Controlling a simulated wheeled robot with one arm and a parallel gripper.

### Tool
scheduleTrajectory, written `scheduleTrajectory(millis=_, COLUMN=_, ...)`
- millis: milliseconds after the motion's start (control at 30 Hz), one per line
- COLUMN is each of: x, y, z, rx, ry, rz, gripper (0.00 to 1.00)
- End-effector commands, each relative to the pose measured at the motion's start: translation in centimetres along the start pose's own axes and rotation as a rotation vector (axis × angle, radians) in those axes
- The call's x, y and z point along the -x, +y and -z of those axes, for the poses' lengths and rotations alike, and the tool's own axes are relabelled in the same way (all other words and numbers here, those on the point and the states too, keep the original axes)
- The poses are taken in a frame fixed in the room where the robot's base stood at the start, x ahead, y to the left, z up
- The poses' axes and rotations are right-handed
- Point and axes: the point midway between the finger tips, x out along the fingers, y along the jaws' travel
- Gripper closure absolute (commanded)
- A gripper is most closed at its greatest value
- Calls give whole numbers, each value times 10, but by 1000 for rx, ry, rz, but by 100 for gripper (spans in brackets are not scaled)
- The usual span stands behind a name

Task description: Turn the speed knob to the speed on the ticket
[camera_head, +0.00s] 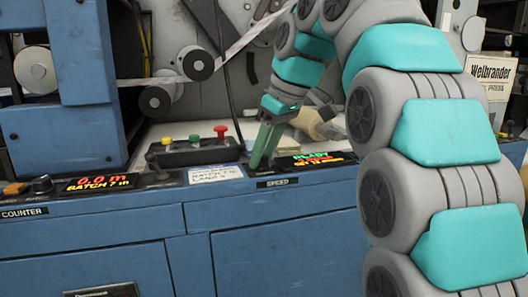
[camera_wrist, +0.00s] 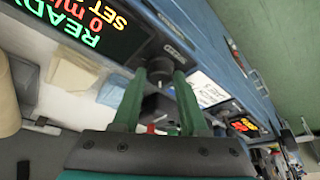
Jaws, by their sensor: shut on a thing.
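My gripper (camera_head: 264,158) reaches down to the blue console just above the SPEED label (camera_head: 278,182). Its green fingers are closed around the dark speed knob (camera_wrist: 159,74), which shows between the fingertips in the wrist view. The speed display (camera_head: 312,159) right of the gripper shows green READY, with a SET line below that I cannot read fully.
A black button box (camera_head: 195,152) with yellow, green and red buttons stands left behind the gripper. Further left are a counter display (camera_head: 99,183) reading 0.0 m and a small dark knob (camera_head: 42,184). Rollers and a web strip are behind. A tan roll (camera_head: 310,122) lies behind the gripper.

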Motion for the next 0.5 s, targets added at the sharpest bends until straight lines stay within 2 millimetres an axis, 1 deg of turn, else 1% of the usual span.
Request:
scheduleTrajectory(millis=33, x=0, y=0, z=0, rx=0, ry=0, rz=0, gripper=80)
scheduleTrajectory(millis=200, x=0, y=0, z=0, rx=0, ry=0, rz=0, gripper=99)
scheduleTrajectory(millis=500, x=0, y=0, z=0, rx=-8, ry=0, rz=-3, gripper=100)
